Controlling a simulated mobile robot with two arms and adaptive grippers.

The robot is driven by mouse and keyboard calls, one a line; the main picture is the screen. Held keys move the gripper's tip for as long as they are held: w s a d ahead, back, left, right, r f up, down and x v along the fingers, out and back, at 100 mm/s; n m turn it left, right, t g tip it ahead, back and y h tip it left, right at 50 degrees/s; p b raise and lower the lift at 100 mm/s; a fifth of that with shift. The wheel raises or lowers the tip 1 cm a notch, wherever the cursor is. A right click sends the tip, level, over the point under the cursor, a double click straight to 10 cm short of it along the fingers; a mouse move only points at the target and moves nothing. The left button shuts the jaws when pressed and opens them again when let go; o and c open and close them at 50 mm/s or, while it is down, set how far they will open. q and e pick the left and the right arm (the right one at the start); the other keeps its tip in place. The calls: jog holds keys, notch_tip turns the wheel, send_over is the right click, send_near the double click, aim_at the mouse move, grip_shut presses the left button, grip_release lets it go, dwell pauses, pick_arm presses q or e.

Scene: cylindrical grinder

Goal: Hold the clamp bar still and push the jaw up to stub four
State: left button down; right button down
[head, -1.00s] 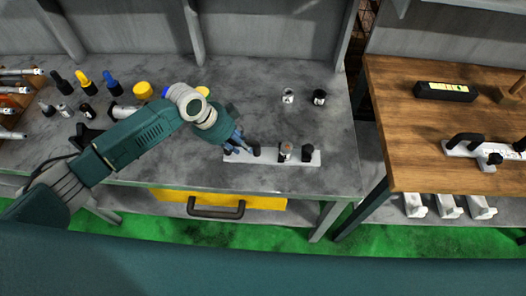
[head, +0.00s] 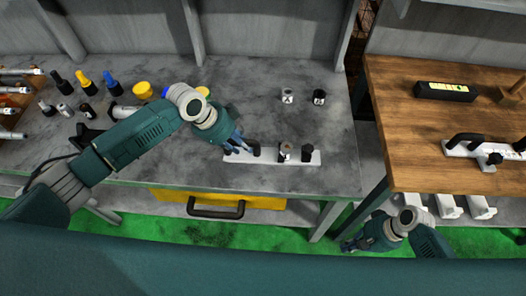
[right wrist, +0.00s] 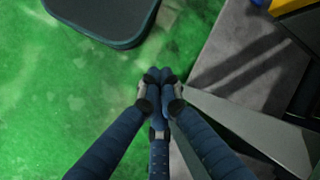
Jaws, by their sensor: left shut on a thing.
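The clamp bar (head: 272,158) is a white bar lying on the grey bench. A dark post (head: 256,151) stands near its left end, and a dark knob (head: 308,154) stands near its right end. A jaw-like part with a light round top (head: 286,151) sits between them; stub numbers are too small to read. My left gripper (head: 236,146) is shut on the bar's left end and hides part of it. My right gripper (head: 349,244) is low in front of the bench, away from the bar. Its fingertips meet with nothing between them in the right wrist view (right wrist: 159,76).
A yellow drawer (head: 270,202) with a dark handle is below. The wooden table (head: 400,110) at right holds a similar white bar (head: 462,150). The bench around the bar's right end is clear.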

jog(key=w+a+r+n, duration=0.1)
jog(key=w+a+r, duration=0.2)
jog(key=r, duration=0.3)
jog(key=w+a+r+n, duration=0.2)
jog(key=w+a+r, duration=0.1)
jog(key=r, duration=0.2)
notch_tip(320, 180, up, 15)
jog(key=n+t+h, duration=0.3)
jog(key=n+h, duration=0.1)
jog(key=n, duration=0.6)
send_over(317, 156)
jog(key=shift+s+d+f, duration=0.1)
jog(key=shift+s+f, duration=0.05)
jog(key=shift+f, duration=1.35)
jog(key=shift+s+d+f, duration=0.1)
jog(key=shift+s+f, duration=0.05)
jog(key=shift+f, duration=1.3)
jog(key=shift+s+x, duration=0.15)
jog(key=shift+x, duration=0.65)
jog(key=shift+s+x, duration=0.15)
jog(key=shift+x, duration=0.6)
jog(key=shift+d, duration=0.1)
jog(key=shift+w+v, duration=0.15)
jog(key=shift+v, duration=0.7)
jog(key=shift+w+v, duration=0.15)
jog(key=shift+v, duration=0.7)
